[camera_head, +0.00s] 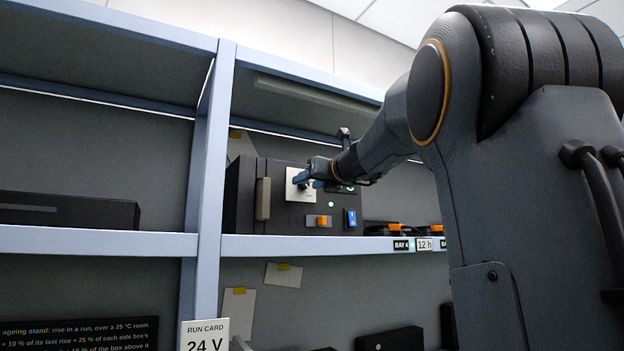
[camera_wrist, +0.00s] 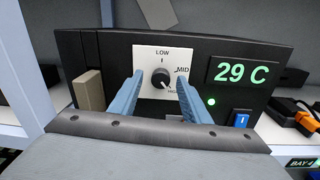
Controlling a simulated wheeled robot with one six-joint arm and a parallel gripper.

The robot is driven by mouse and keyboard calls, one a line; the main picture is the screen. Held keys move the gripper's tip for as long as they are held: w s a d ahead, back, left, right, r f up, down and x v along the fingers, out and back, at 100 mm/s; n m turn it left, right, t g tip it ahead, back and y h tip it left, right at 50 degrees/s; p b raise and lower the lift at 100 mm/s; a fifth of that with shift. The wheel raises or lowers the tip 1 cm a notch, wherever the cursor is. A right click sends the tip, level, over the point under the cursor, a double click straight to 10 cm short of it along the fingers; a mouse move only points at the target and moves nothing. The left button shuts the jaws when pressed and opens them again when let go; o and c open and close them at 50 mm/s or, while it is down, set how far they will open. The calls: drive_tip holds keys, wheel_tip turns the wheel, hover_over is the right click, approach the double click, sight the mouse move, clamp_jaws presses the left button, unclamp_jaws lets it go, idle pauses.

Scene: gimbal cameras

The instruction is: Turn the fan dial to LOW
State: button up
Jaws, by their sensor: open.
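The fan dial (camera_wrist: 161,81) is a round black knob on a white plate (camera_wrist: 150,52), on the front of a dark box (camera_wrist: 83,50). LOW is printed at the top, MID at the upper right and HIGH at the lower right. A pale pointer line on the knob appears to point to the lower right, towards HIGH. My gripper (camera_wrist: 160,77) is open, its two blue fingers either side of the dial with a gap showing on each side. In the head view my gripper (camera_head: 309,181) is in front of the white plate (camera_head: 301,197) and partly hides the dial.
The box stands on a blue-grey shelf (camera_head: 300,246) beside an upright post (camera_head: 207,170). It has a 29 C display (camera_wrist: 237,72), a blue switch (camera_head: 351,219), an orange part (camera_head: 322,221) and a beige block (camera_head: 263,199). A run card (camera_head: 205,336) reads 24 V.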

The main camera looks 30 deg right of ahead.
drive_tip(key=shift+w, duration=0.25)
drive_tip(key=c, duration=1)
drive_tip(key=shift+d, duration=0.15)
drive_tip(key=shift+c, duration=0.2)
